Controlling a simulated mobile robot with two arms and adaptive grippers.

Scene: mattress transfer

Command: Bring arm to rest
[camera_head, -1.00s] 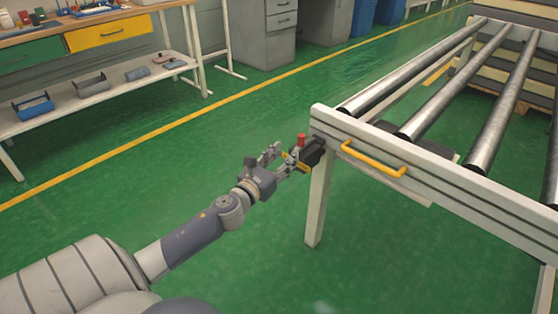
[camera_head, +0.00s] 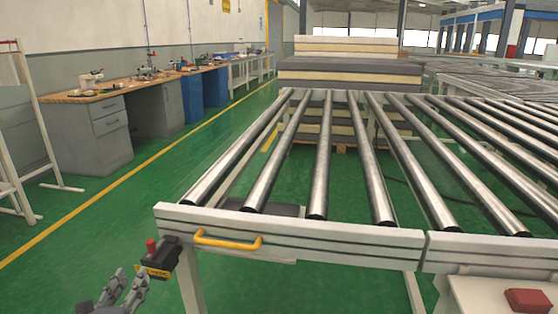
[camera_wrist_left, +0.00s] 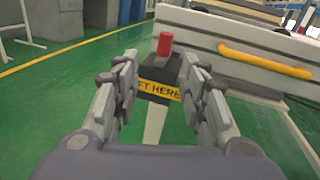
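My left gripper (camera_head: 122,292) is at the lower left of the head view, in front of the conveyor's near left corner. In the left wrist view its two fingers (camera_wrist_left: 160,95) stand apart with nothing between their tips. Beyond them is a black control box (camera_head: 160,260) with a red knob (camera_head: 151,246) on top and a yellow label, fixed at the conveyor's corner. The box also shows in the left wrist view (camera_wrist_left: 158,72). The fingers appear apart from it. My right gripper is not in view.
The roller conveyor (camera_head: 330,232) with a yellow handle (camera_head: 228,241) fills the middle and right. Stacked mattresses (camera_head: 350,70) stand behind it. A red block (camera_head: 528,300) sits on a white surface at the lower right. Workbenches (camera_head: 85,140) line the left. Green floor between is clear.

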